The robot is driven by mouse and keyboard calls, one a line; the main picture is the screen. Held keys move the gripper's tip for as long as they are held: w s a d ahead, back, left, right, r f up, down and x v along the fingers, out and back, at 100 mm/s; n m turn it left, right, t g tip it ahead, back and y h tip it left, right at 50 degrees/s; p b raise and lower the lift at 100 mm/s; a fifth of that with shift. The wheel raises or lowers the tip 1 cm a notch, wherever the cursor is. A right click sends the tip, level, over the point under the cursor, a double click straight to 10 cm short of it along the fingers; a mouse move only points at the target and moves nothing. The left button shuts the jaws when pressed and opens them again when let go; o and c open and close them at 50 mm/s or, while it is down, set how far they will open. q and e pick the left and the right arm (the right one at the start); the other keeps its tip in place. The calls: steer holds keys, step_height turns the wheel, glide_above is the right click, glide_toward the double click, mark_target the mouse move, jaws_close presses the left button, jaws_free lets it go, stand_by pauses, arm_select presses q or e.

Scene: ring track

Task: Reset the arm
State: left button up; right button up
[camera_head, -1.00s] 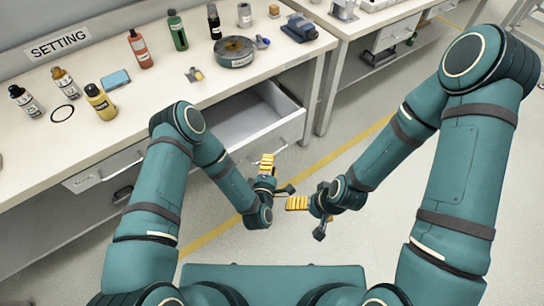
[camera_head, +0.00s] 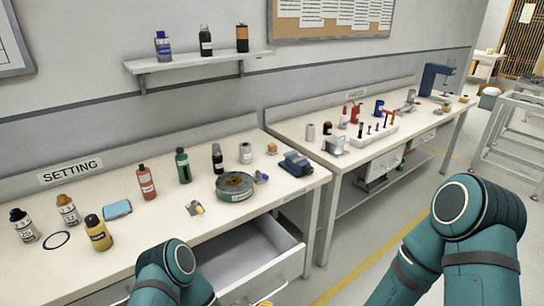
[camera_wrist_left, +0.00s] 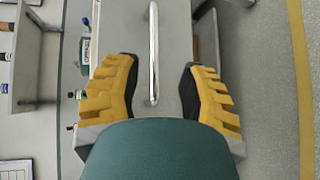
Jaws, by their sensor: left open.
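My left gripper (camera_wrist_left: 160,92) shows in the left wrist view with its two yellow fingers spread apart and nothing held between them. A silver drawer handle (camera_wrist_left: 154,50) lies beyond the fingers, and I cannot tell how far. In the head view, my left arm (camera_head: 172,272) rises at the bottom centre, and its gripper is almost wholly below the frame. My right arm (camera_head: 470,230) is at the lower right, and its gripper is out of the picture.
The white bench (camera_head: 140,242) carries several bottles, a black ring (camera_head: 56,240) and a round grey-green item (camera_head: 235,187). Its drawer (camera_head: 245,262) stands open near my left arm. A second bench (camera_head: 300,128) stands beyond.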

arm_select(q)
steer(key=s+a+r+m+g, duration=0.1)
steer(key=s+a+m+g, duration=0.3)
steer(key=s+m+g, duration=0.2)
steer(key=s+a+r+m+g, duration=0.2)
steer(key=s+a+m+g, duration=0.2)
steer(key=s+m+g, duration=0.3)
steer(key=shift+s+a+r+m+h, duration=0.2)
steer(key=shift+s+m+h, duration=0.1)
steer(key=shift+s+m, duration=0.55)
